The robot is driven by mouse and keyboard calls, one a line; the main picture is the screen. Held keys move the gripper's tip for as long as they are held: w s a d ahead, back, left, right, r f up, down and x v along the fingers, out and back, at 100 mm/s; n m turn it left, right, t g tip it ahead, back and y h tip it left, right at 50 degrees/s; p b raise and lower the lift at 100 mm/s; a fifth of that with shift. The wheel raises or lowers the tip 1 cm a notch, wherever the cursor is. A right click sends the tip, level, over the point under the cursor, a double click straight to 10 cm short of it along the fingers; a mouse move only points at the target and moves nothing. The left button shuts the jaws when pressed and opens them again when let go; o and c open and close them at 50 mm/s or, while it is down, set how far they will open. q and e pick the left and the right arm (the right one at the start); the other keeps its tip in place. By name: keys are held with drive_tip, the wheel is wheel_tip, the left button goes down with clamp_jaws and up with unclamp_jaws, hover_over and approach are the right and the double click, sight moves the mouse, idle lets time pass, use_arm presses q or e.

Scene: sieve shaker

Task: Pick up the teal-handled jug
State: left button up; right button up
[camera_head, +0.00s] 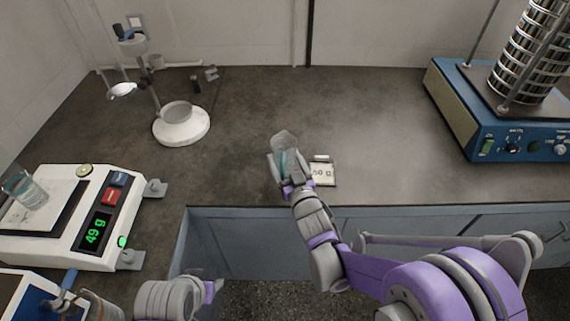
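The clear jug (284,140) with a teal handle is on or just above the counter near its front edge, left of centre. My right gripper (287,163) is at the jug from the front, its fingers on either side of the teal handle. Whether they press on the handle is too small to tell. The gripper and wrist hide the jug's lower part, so I cannot tell whether it touches the counter. My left gripper (213,289) is low in the picture, in front of the counter, away from the jug. Its fingers cannot be made out.
A label card (323,172) stands just right of the jug. A balance (85,215) reading 49 g stands at the left with a glass beaker (27,192). A white-based stand (182,127) is behind left, a blue sieve shaker (500,135) at right. The counter's middle is clear.

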drive_tip(key=shift+r+p, duration=0.45)
drive_tip(key=shift+r, duration=2.2)
drive_tip(key=shift+w+d+r, duration=0.1)
drive_tip(key=shift+d+r, duration=0.1)
drive_tip(key=shift+r, duration=0.1)
drive_tip(key=w+d+r+m+t+h+p, duration=0.1)
drive_tip(key=w+d+r+m+h+p, duration=0.2)
drive_tip(key=d, duration=0.6)
drive_tip(key=w+d+m+h+p, duration=0.1)
drive_tip(key=w+d+h+p, duration=0.2)
drive_tip(key=w+d+p, duration=0.35)
drive_tip(key=n+g+y+b, duration=0.1)
drive_tip(key=n+y+b, duration=0.4)
drive_tip(key=b, duration=0.4)
hover_over(288, 174)
drive_tip(key=w, duration=0.2)
drive_tip(key=f, duration=0.2)
drive_tip(key=f+m+y, duration=0.1)
drive_tip(key=shift+w+a+f, duration=0.1)
drive_tip(key=shift+a+f, duration=0.05)
drive_tip(key=shift+a, duration=0.3)
wheel_tip(288, 174, down, 10)
drive_tip(key=shift+r+b, duration=0.25)
drive_tip(key=shift+b, duration=0.95)
